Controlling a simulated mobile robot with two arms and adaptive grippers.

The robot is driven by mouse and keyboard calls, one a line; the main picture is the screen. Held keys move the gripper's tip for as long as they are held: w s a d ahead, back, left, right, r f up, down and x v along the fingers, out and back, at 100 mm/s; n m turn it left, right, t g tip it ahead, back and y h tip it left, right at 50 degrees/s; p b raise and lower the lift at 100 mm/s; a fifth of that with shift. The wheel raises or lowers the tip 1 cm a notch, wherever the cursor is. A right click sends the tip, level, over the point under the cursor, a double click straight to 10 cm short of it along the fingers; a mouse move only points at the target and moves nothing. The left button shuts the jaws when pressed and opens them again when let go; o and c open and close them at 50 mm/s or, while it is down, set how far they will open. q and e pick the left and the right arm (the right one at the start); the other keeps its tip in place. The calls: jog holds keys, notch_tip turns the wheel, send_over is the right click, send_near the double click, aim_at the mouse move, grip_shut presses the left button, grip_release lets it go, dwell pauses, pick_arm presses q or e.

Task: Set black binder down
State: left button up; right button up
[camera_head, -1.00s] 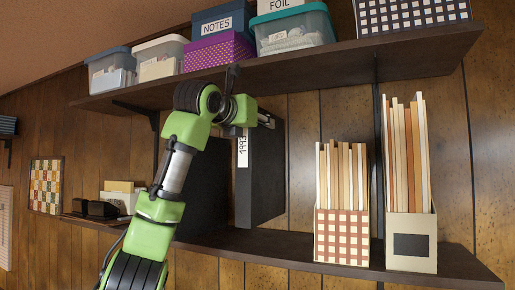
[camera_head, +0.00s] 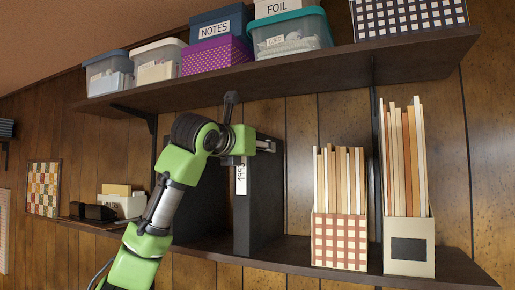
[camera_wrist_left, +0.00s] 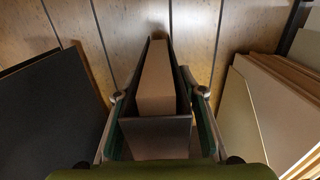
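The black binder (camera_head: 262,195) with a white "1993" label stands upright over the lower shelf, its lower edge at the shelf surface. I cannot tell whether it bears its full weight there. My left gripper (camera_head: 255,148) is at the binder's top, its fingers on either side of it. In the left wrist view the binder (camera_wrist_left: 156,132) sits between the two fingers of the gripper (camera_wrist_left: 158,118), which look closed on it. Its far lower parts are hidden. My right gripper is not in view.
Another dark binder (camera_head: 205,205) stands to the left on the lower shelf (camera_head: 290,254). A checked file holder (camera_head: 340,240) and a beige one (camera_head: 409,245) stand to the right, with a gap between. The upper shelf (camera_head: 310,75) with boxes is close above the arm.

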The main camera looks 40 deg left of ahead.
pick_arm(q)
jog(key=shift+s+r, duration=0.1)
jog(key=b+v, duration=0.5)
jog(key=v, duration=0.7)
dwell(0.6)
